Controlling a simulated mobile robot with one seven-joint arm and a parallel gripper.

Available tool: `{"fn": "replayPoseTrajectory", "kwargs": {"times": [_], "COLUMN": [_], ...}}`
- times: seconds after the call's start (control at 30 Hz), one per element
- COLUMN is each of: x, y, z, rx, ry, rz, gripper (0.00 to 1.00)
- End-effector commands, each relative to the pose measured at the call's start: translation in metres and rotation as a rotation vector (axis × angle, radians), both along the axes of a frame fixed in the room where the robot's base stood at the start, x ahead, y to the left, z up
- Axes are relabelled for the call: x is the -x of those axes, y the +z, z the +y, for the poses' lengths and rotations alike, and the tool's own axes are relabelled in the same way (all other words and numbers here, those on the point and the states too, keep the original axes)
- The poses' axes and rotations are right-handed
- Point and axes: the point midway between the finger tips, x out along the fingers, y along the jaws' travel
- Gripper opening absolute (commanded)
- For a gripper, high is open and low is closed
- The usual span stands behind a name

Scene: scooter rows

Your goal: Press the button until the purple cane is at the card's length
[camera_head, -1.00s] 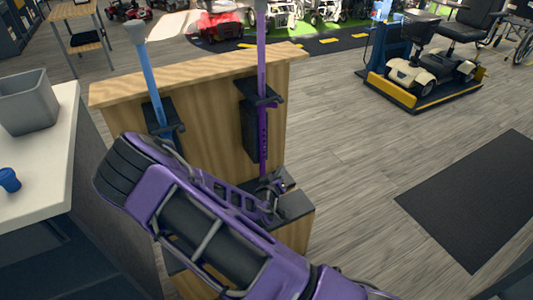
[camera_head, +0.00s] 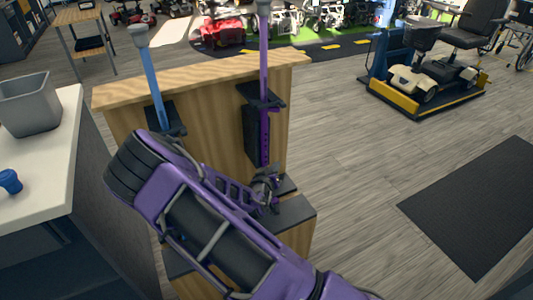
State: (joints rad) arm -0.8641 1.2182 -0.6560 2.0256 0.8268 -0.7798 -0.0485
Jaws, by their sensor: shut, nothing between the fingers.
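The purple cane (camera_head: 263,60) stands upright in a black holder (camera_head: 257,130) on the right part of a wooden panel (camera_head: 205,85). A row of holes shows on its lower shaft. My gripper (camera_head: 272,185) is at the foot of the purple cane, above a dark step (camera_head: 295,212). It looks shut and holds nothing. A blue cane (camera_head: 152,75) stands in another black holder at the left of the panel. My purple arm hides the lower left of the panel. I cannot make out the button or the card.
A white counter (camera_head: 62,165) at the left bears a grey bin (camera_head: 30,102) and a blue object (camera_head: 9,182). A scooter (camera_head: 425,75) stands on a platform at the upper right. A dark mat (camera_head: 470,215) lies on the open floor at right.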

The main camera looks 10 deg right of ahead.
Motion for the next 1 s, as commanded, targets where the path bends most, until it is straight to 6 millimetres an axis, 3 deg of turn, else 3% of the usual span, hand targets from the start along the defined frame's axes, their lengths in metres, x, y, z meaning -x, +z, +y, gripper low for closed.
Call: {"fn": "replayPoseTrajectory", "kwargs": {"times": [0.33, 1.0], "x": [-0.037, -0.041], "y": [-0.002, 0.0], "z": [0.011, 0.012], "rx": [-0.001, 0.0], "ry": [-0.001, 0.0], "rz": [-0.001, 0.001], "gripper": [0.0, 0.0]}}
